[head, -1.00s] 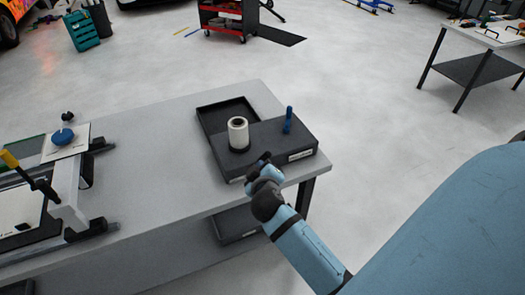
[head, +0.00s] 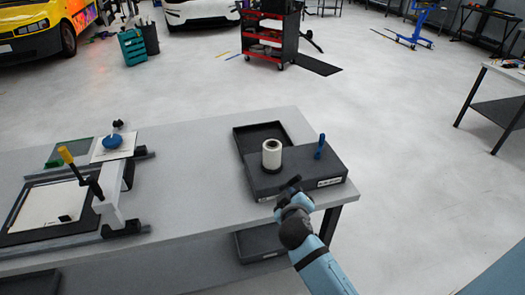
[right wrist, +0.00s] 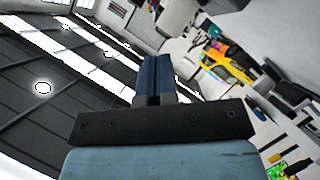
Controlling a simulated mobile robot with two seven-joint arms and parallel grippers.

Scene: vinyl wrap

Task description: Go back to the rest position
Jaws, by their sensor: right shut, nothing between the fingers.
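My right gripper (head: 292,186) is in front of the dark block (head: 300,172) at the table's right end. Its fingers are shut and hold nothing. In the right wrist view the closed blue fingers (right wrist: 154,78) point out towards the workshop and the ceiling. A white roll (head: 271,152) stands upright on the dark block, and a blue-handled tool (head: 320,146) stands upright beside it. My left gripper does not show.
The grey table (head: 195,165) has a clear middle. A shallow black tray (head: 258,133) lies behind the block. Open floor lies to the right.

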